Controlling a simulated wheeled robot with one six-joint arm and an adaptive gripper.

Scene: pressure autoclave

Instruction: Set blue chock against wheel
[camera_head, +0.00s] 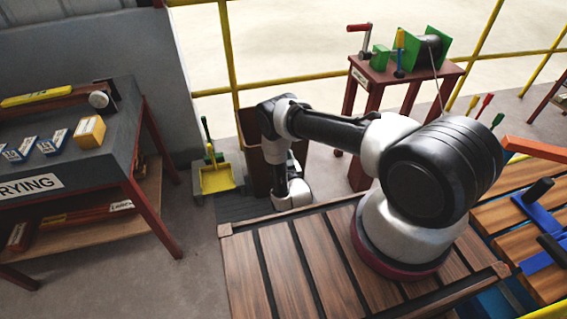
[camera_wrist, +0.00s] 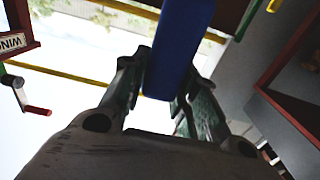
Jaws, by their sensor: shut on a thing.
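In the wrist view my gripper (camera_wrist: 165,82) has its two dark fingers on either side of a long blue piece (camera_wrist: 181,45) and is shut on it. The blue piece runs up out of the top of that view, so its full shape is cut off; I take it for the blue chock. In the head view my arm reaches over the far edge of the slatted wooden deck and points down there. The fingers and the blue piece are hidden in that view. I cannot make out a wheel in either view.
A drying table (camera_head: 128,140) with small labelled blocks stands left. A yellow dustpan (camera_head: 216,178) and a brown bin (camera_head: 255,155) stand beyond the deck (camera_head: 240,270). A red winch table (camera_head: 405,72) stands behind my arm. Yellow rails (camera_head: 300,78) run behind. Blue fittings (camera_head: 540,215) lie right.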

